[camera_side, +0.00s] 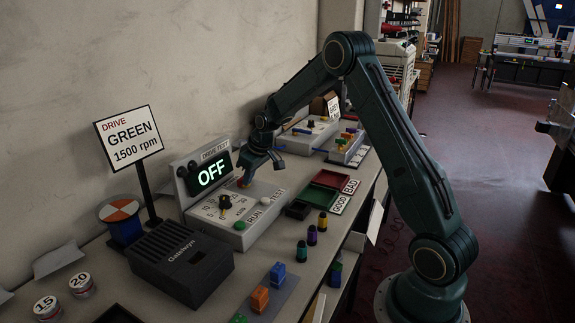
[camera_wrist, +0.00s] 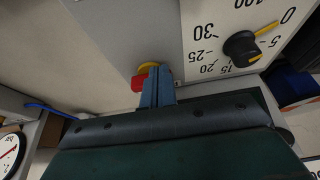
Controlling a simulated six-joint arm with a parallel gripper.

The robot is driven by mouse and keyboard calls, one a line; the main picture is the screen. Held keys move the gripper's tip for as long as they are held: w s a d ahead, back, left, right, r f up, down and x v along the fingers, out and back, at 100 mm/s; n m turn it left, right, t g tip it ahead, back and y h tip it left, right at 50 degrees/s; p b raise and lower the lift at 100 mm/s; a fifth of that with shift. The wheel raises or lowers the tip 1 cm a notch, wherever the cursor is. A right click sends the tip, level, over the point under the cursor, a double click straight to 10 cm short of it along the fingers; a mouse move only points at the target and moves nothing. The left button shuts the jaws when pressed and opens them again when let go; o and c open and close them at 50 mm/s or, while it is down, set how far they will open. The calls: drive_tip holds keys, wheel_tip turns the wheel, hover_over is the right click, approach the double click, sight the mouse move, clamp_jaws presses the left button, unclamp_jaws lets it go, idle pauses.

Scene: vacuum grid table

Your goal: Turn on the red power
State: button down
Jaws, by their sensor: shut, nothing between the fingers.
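A red part (camera_wrist: 138,82) with a yellow part (camera_wrist: 148,67) beside it shows in the wrist view. It sits on a pale grey surface, just left of my gripper's fingertips, which partly cover it. In the side view an orange-red spot (camera_side: 242,183) shows by the fingers. My gripper (camera_wrist: 156,78) is shut and empty; I cannot tell whether it touches the red part. In the side view my gripper (camera_side: 248,174) is at the far right of the drive test unit (camera_side: 239,226). The unit's display (camera_side: 211,174) reads OFF in lit letters.
A black dial knob (camera_wrist: 241,46) with a yellow pointer stands on a numbered panel right of my fingers. A green button (camera_side: 239,225) and a white knob (camera_side: 265,201) are on the unit's front. Red and green trays (camera_side: 328,178) stand to its right.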

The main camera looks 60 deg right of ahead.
drive_tip(key=shift+w+a+m+h, duration=0.15)
drive_tip(key=shift+a+m+h, duration=0.1)
drive_tip(key=shift+m, duration=0.4)
drive_tip(key=shift+w+a+m+h, duration=0.1)
drive_tip(key=shift+m+h, duration=0.15)
drive_tip(key=shift+m, duration=0.4)
idle(0.4)
drive_tip(key=m, duration=0.1)
drive_tip(key=m+h, duration=0.1)
drive_tip(key=m, duration=0.1)
drive_tip(key=shift+w+a+g, duration=0.3)
drive_tip(key=shift+w+a, duration=0.05)
drive_tip(key=shift+w, duration=0.05)
drive_tip(key=m, duration=0.1)
drive_tip(key=m+h, duration=0.1)
drive_tip(key=m, duration=0.1)
drive_tip(key=shift+w+a+g, duration=0.15)
drive_tip(key=shift+w+g, duration=0.15)
drive_tip(key=shift+w, duration=0.1)
drive_tip(key=m, duration=0.2)
drive_tip(key=w+m+g, duration=0.1)
drive_tip(key=shift+a+m+h, duration=0.1)
drive_tip(key=shift+m+h, duration=0.3)
drive_tip(key=shift+w+m+g, duration=0.25)
drive_tip(key=shift+m, duration=0.4)
drive_tip(key=shift+w+m+g, duration=0.2)
drive_tip(key=shift+m+g, duration=0.05)
drive_tip(key=shift+m, duration=0.4)
